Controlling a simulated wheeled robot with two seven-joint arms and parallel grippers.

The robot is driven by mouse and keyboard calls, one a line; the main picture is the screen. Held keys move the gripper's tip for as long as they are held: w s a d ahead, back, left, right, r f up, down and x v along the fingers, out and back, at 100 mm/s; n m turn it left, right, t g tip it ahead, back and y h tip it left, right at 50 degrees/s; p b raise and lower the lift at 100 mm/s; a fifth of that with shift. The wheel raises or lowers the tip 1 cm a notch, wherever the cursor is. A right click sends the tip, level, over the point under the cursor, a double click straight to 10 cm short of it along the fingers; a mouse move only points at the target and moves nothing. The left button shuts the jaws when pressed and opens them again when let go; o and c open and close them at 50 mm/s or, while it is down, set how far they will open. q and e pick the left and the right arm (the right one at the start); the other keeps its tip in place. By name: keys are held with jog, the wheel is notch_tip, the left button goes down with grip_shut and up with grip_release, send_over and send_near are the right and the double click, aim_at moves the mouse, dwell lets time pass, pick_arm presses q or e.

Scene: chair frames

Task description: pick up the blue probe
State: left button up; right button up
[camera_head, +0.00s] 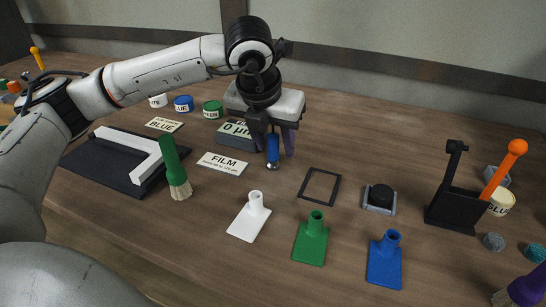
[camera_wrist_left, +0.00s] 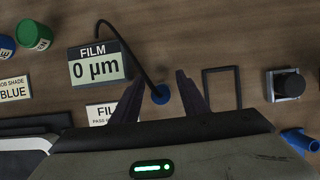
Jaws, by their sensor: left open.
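The gauge reads 0 µm; in the head view the gauge (camera_head: 238,132) is partly hidden by my arm. My left gripper (camera_head: 274,148) points down with its open fingers on either side of the probe. In the left wrist view the gripper's fingers (camera_wrist_left: 158,98) are apart, with the probe between them. My right gripper is not in view.
A black square outline (camera_head: 319,185) and a black button (camera_head: 380,196) lie to the right. White (camera_head: 249,215), green (camera_head: 311,238) and blue (camera_head: 385,260) flat pieces lie in front.

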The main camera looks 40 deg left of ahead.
pick_arm(q)
jog(key=shift+w+f, duration=0.3)
jog(key=shift+f, duration=0.25)
grip_shut()
